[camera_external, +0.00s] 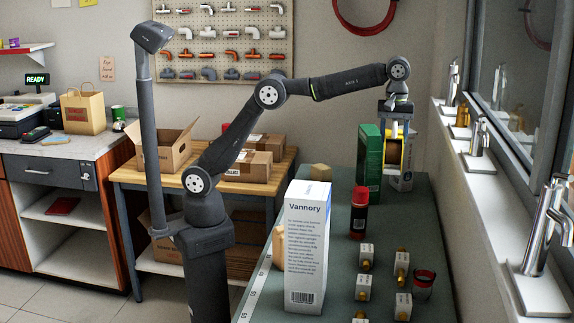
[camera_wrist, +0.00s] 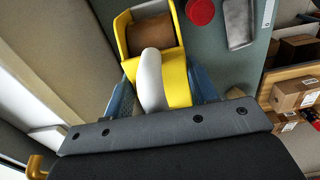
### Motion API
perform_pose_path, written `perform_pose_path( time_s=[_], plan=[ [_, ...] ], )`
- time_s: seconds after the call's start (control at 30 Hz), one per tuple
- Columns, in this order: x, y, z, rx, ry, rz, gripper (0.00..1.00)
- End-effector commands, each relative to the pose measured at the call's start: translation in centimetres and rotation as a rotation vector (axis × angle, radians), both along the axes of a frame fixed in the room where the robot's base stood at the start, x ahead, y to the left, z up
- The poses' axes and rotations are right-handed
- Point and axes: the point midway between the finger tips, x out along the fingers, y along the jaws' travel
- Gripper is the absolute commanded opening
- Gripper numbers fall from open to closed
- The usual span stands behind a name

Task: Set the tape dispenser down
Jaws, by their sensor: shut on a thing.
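The tape dispenser (camera_external: 393,152) is yellow with a brown tape roll. It hangs under my gripper (camera_external: 396,108) over the far end of the green-grey bench top, right of a tall green box. In the wrist view the dispenser (camera_wrist: 178,78) sits between the two blue fingers of my gripper (camera_wrist: 163,92), with a pale grey rounded part in the middle. My gripper is shut on it. The external view does not clearly show whether its underside touches anything; a small grey-white box (camera_external: 402,182) shows just below or behind it.
The green box (camera_external: 369,160) stands close to the dispenser's left. A red-and-black bottle (camera_external: 359,212), a tall white Vannory box (camera_external: 306,250), a red-rimmed cup (camera_external: 423,284) and several small white valve boxes (camera_external: 364,288) stand nearer the camera. Taps (camera_external: 478,138) line the window ledge at right.

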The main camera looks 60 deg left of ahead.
Motion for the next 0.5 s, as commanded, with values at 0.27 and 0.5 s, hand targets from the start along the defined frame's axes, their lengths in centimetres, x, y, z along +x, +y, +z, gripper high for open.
perform_pose_path(
  time_s=[0.27, 0.5],
  plan=[
    [0.0, 0.1, -7.4, 0.004, 0.004, 0.001, 0.16],
    [0.0, 0.1, -13.4, 0.001, 0.001, 0.001, 0.16]
  ],
)
